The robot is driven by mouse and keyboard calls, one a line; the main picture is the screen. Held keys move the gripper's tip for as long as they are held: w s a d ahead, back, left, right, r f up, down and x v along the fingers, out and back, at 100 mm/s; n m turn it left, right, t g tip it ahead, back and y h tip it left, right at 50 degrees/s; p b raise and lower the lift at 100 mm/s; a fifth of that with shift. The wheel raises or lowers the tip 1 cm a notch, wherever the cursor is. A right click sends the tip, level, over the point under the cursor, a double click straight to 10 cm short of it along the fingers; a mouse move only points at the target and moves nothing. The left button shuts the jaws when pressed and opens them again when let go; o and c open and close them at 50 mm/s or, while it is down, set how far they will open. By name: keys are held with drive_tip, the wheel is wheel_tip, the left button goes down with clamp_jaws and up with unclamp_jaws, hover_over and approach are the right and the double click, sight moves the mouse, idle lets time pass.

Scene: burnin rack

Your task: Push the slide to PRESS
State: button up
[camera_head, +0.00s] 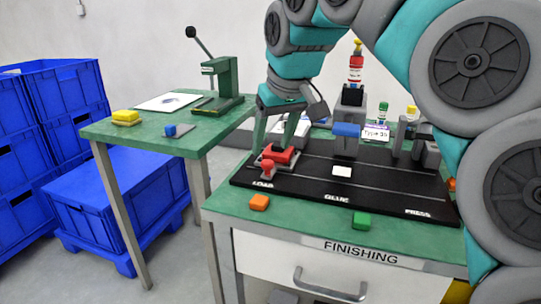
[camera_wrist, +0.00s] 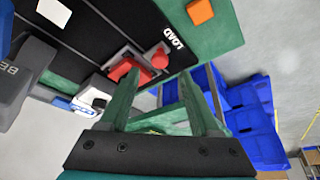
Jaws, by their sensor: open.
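The slide (camera_head: 262,157) is a grey carriage with a red block (camera_head: 283,155) and a red knob (camera_head: 267,166). It sits at the LOAD end of the black track (camera_head: 310,185), left of the GLUE and PRESS labels. My gripper (camera_head: 277,138) is open just behind and above the slide, its green fingers pointing down. In the wrist view my gripper (camera_wrist: 158,82) has its fingers apart, with the red block (camera_wrist: 124,68) near the left fingertip and the red knob (camera_wrist: 160,58) beyond the gap. I cannot tell whether a finger touches the slide.
A blue-headed glue station (camera_head: 346,130) and a grey press station (camera_head: 427,153) stand along the track's back. Orange (camera_head: 259,202) and green (camera_head: 362,220) blocks lie on the front bench edge. A side table (camera_head: 210,130) holds a green hand press (camera_head: 222,85). Blue crates stand left.

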sight(268, 162)
drive_tip(key=x, duration=0.5)
drive_tip(key=shift+s+r, duration=0.1)
clamp_jaws()
idle(0.3)
idle(0.9)
